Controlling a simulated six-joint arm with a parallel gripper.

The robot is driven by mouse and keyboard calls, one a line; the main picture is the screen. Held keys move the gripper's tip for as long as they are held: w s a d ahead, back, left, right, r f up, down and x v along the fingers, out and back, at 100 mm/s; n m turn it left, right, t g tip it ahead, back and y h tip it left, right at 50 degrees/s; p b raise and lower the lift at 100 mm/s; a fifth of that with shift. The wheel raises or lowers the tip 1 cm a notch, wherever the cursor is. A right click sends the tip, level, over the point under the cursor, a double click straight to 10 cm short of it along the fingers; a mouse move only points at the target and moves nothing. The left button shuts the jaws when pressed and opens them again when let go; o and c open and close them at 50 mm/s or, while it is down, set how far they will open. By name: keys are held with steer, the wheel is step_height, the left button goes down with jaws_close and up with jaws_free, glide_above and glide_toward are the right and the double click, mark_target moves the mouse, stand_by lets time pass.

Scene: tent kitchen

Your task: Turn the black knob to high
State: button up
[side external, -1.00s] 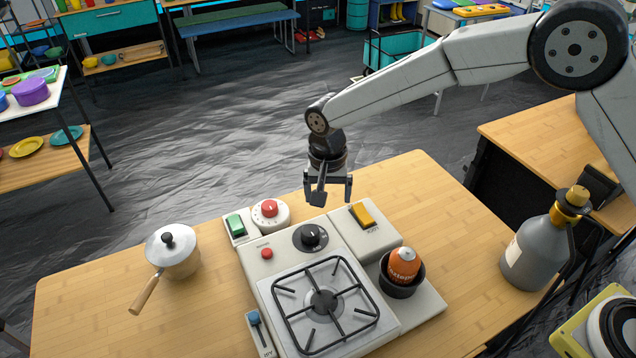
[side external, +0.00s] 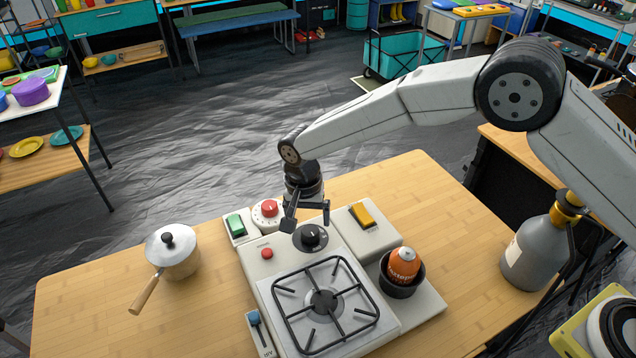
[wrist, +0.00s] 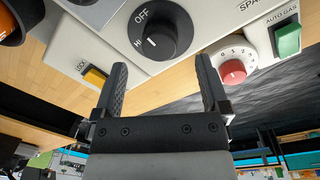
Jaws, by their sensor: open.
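The black knob (side external: 310,236) sits on the stove's light panel, behind the burner grate. In the wrist view the knob (wrist: 158,34) shows a white pointer line and the marks OFF and HI beside it; the line points toward the left, near HI, though I cannot tell if it is exactly there. My gripper (side external: 306,219) is open and empty, just behind and above the knob. In the wrist view its two fingers (wrist: 163,74) point toward the knob, one to each side below it, apart from it as far as I can tell.
A red dial (side external: 268,209) and green switch (side external: 236,225) stand left of the knob, a yellow lock switch (side external: 362,214) right. A red button (side external: 267,253) is near. A pot (side external: 173,254), an orange canister (side external: 403,265) and a grey bottle (side external: 532,255) stand farther off.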

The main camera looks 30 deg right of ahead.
mark_target(311, 230)
steer(key=shift+d+f, duration=0.1)
steer(key=shift+f, duration=2.1)
steer(key=shift+c, duration=0.2)
steer(key=shift+s, duration=0.1)
steer(key=c, duration=1.2)
steer(key=shift+c, duration=0.2)
steer(key=shift+n, duration=0.5)
steer(key=n, duration=1.2)
steer(key=shift+d+n+t, duration=0.1)
steer(key=shift+n+t, duration=0.3)
